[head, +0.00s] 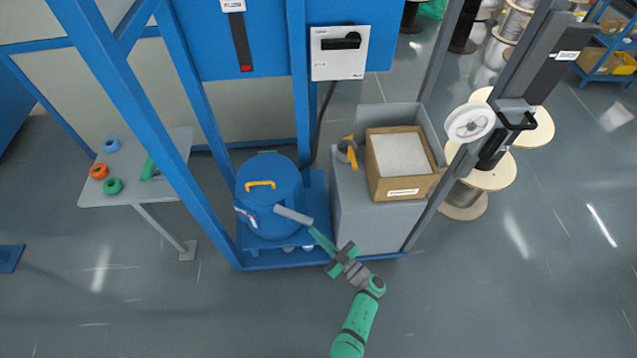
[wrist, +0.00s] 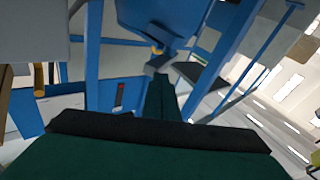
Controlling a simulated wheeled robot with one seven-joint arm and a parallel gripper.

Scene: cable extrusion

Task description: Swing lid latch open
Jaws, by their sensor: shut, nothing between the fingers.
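A blue drum (head: 258,222) with a round blue lid (head: 285,178) stands in the blue frame. A yellow handle (head: 261,184) is on the lid. A pale grey bar (head: 293,215), which looks like the lid latch, sticks out from the drum's front right side towards my gripper. My gripper (head: 312,231) is shut, its green fingers together and their tips at the bar's outer end. In the wrist view the closed fingers (wrist: 161,82) reach up to a grey piece just below a small yellow part (wrist: 157,49). I cannot tell whether they touch the bar.
A grey cabinet (head: 362,228) with a cardboard box (head: 405,194) stands close right of the drum. A blue post (head: 190,105) rises at the left. A side table (head: 135,195) holds coloured rings. The floor in front is clear.

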